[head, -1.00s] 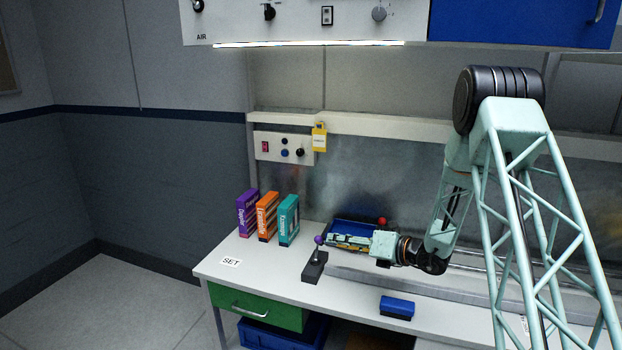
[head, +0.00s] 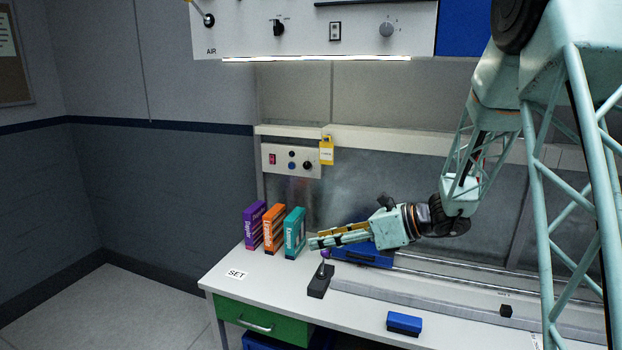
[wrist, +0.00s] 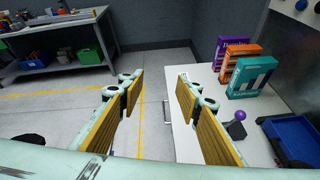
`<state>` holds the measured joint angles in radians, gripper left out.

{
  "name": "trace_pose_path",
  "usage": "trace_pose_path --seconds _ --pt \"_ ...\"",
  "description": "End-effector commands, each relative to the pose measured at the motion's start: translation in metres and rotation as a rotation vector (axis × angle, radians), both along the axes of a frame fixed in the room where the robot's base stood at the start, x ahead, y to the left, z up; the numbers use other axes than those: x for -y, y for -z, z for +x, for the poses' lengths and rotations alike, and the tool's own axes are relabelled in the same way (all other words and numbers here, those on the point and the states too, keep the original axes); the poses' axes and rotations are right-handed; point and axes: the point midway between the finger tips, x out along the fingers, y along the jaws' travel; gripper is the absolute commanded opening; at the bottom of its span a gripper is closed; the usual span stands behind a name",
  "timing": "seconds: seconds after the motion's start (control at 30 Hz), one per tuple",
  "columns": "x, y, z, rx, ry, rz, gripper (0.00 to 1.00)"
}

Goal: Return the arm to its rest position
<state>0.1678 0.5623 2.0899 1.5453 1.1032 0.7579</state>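My arm (head: 465,178) is pale green lattice and reaches left over the bench. My gripper (head: 318,241) is held above the white bench top, pointing left, in front of the blue tray and close to the teal box in the picture. In the wrist view my gripper (wrist: 160,82) has two yellow-padded fingers spread well apart, with only floor and the bench edge seen between them. It is open and empty. The arm partly hides the blue tray (head: 362,259).
Purple (head: 254,226), orange (head: 273,229) and teal (head: 294,233) boxes stand upright at the bench's back left. A purple-knobbed lever (head: 320,278) stands below my gripper. A blue block (head: 404,323) lies near the front edge. A control panel (head: 291,161) is behind. The bench's front-left corner is clear apart from the SET label.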

Motion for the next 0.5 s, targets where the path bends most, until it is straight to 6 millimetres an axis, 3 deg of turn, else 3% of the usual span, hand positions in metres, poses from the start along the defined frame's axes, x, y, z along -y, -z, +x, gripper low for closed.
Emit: trace_pose_path --seconds 0.5 --pt "-0.018 -0.056 -0.097 0.194 -0.264 -0.196 0.32"
